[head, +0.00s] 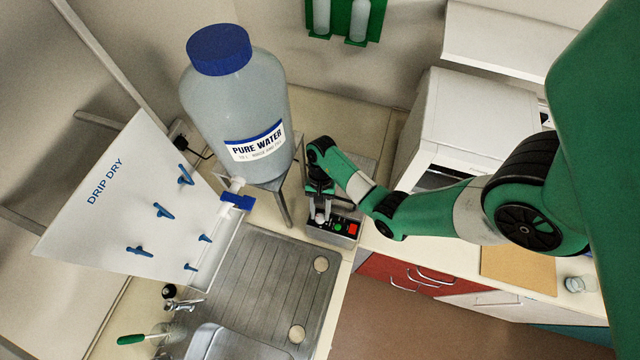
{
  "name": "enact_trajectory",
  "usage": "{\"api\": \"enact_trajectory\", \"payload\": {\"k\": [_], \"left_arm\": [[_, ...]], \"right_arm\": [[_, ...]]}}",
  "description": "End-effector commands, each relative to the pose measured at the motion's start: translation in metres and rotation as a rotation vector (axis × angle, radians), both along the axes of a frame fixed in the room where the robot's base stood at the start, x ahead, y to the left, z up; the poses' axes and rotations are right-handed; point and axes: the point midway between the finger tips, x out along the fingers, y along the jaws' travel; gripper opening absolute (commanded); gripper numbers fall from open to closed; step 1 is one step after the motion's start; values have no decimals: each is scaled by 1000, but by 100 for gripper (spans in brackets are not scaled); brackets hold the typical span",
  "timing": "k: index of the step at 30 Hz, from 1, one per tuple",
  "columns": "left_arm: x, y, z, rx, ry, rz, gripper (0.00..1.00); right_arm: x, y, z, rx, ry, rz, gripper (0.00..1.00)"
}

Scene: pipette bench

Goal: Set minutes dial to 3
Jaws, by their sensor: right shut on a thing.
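A small grey device (344,242) stands on the bench, right of the water bottle's stand. Its sloped black front panel (330,229) carries a green button (338,227) and a red button (352,229). My right gripper (320,214) reaches down to the left part of this panel. It is shut on a small pale knob there, which I take to be the minutes dial (319,219). The gripper hides most of the dial, and its markings are too small to read. My left gripper is not in view.
A large "PURE WATER" bottle (235,105) stands close on the left. A drip-dry board (125,200) with blue pegs and a steel sink drainer (270,275) are at the lower left. A white machine (455,120) stands at the right.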

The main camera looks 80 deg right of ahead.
Motion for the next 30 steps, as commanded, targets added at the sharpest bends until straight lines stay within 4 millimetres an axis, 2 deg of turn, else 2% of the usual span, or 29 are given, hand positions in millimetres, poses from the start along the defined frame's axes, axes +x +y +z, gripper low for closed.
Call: {"api": "enact_trajectory", "payload": {"k": [12, 30], "left_arm": [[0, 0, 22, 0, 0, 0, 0], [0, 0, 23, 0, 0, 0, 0]], "right_arm": [[-4, 1, 2, 3, 2, -291, 0], [-9, 3, 0, 3, 0, -860, 0]]}}
